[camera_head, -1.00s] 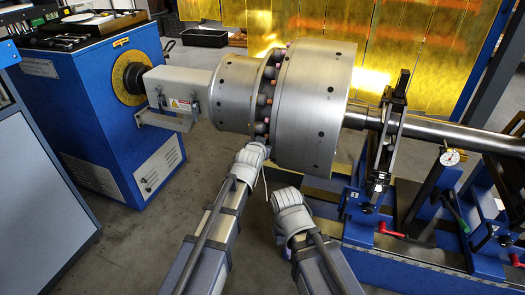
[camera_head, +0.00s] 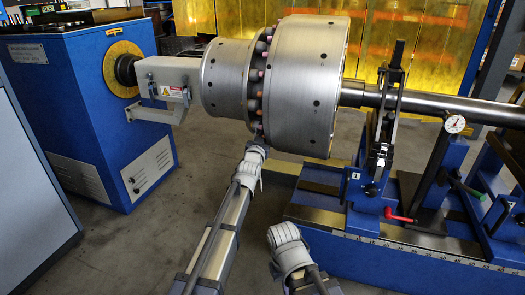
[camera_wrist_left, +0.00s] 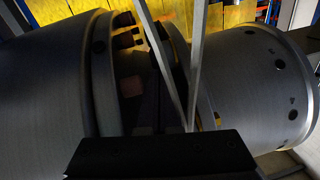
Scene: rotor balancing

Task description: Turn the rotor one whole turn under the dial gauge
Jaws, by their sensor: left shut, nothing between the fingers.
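The rotor is a grey metal body with a big drum (camera_head: 305,85), a smaller drum (camera_head: 225,80) and a ring of bolts (camera_head: 257,85) between them. Its shaft (camera_head: 440,104) runs to the right. The dial gauge (camera_head: 455,124) has a white face and sits in front of the shaft; its reading is too small to tell. My left gripper (camera_head: 256,146) is shut and empty just below the bolt ring; contact is unclear. In the left wrist view the ring's bolts (camera_wrist_left: 126,38) and the drums lie close ahead. My right gripper (camera_head: 284,236) is low, apart from the rotor; its fingers cannot be made out.
A blue drive cabinet (camera_head: 95,125) with a yellow disc stands left, joined to the rotor by a grey housing (camera_head: 162,88). A dark clamp stand (camera_head: 383,120) and blue bench (camera_head: 360,245) with red and green levers stand right. Floor shows between cabinet and bench.

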